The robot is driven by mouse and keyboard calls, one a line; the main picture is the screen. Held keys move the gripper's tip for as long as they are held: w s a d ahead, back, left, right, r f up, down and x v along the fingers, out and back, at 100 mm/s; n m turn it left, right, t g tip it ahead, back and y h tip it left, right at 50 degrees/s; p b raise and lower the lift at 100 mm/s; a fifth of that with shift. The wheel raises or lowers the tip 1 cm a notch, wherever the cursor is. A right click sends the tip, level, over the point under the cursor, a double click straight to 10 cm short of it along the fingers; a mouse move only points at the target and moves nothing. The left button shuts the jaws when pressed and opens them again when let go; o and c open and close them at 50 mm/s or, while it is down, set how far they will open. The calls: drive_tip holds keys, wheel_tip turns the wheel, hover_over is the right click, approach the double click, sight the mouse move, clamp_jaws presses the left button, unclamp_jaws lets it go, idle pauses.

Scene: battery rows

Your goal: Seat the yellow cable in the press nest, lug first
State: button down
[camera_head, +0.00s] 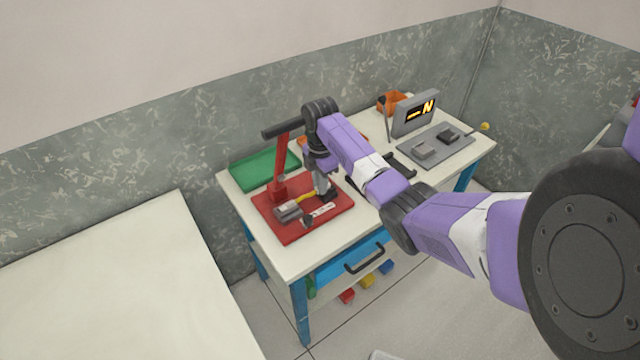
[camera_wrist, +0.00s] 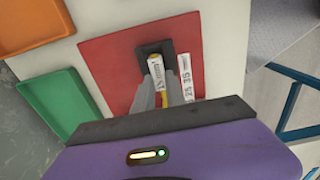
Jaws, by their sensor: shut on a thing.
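The yellow cable (camera_head: 306,197) is a short yellow piece low over the red press plate (camera_head: 343,204), between a grey block (camera_head: 288,212) and my gripper (camera_head: 320,191). My gripper is shut on the cable, pointing down. In the wrist view, a yellow strip (camera_wrist: 161,98) shows between the two grey fingers, beside a white printed label (camera_wrist: 155,66). A dark block (camera_wrist: 146,50) lies just beyond the fingertips on the red plate. I cannot tell which block is the nest, or whether the cable touches it. The lug is not distinguishable.
The press's red column (camera_head: 280,165) and dark lever stand close behind my gripper. A white printed strip (camera_wrist: 186,77) lies on the plate. A green tray (camera_head: 262,170) is behind; an orange bin (camera_head: 392,103) and grey fixture plate (camera_head: 437,147) are farther right.

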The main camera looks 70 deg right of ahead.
drive_tip(key=shift+s+a+f, duration=0.15)
drive_tip(key=shift+f, duration=0.45)
drive_tip(key=c, duration=1.3)
unclamp_jaws()
drive_tip(key=shift+f, duration=0.1)
drive_tip(key=r, duration=0.6)
drive_tip(key=r+b, duration=0.1)
drive_tip(key=r, duration=0.2)
drive_tip(key=shift+w+d+r, duration=0.1)
drive_tip(key=shift+w+d, duration=0.15)
drive_tip(key=shift+w, duration=0.1)
